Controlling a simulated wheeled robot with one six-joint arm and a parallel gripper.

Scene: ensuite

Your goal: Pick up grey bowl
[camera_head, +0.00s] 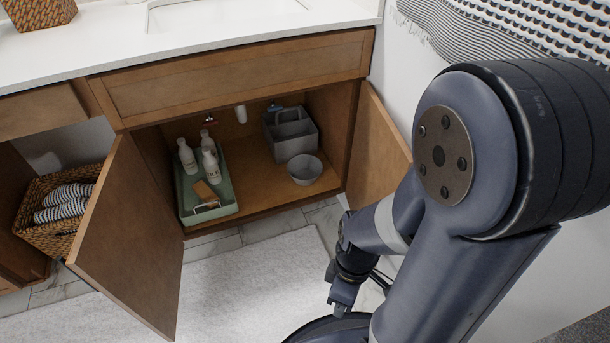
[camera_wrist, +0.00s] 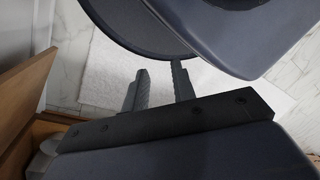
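The grey bowl (camera_head: 304,169) sits upright on the floor of the open vanity cabinet, near its front edge and right of centre. It looks empty. My gripper (camera_head: 337,305) is outside the cabinet, in front of and below the bowl, near the open right door. In the wrist view the two fingers of my gripper (camera_wrist: 160,82) stand apart with nothing between them. A pale rounded shape at the lower left of the wrist view may be the bowl, but I cannot tell.
A grey caddy (camera_head: 290,137) stands right behind the bowl. A green tray (camera_head: 187,210) with bottles and a brush is to its left. The open left door (camera_head: 130,240) and right door (camera_head: 378,145) flank the opening. A white rug (camera_head: 255,285) lies in front.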

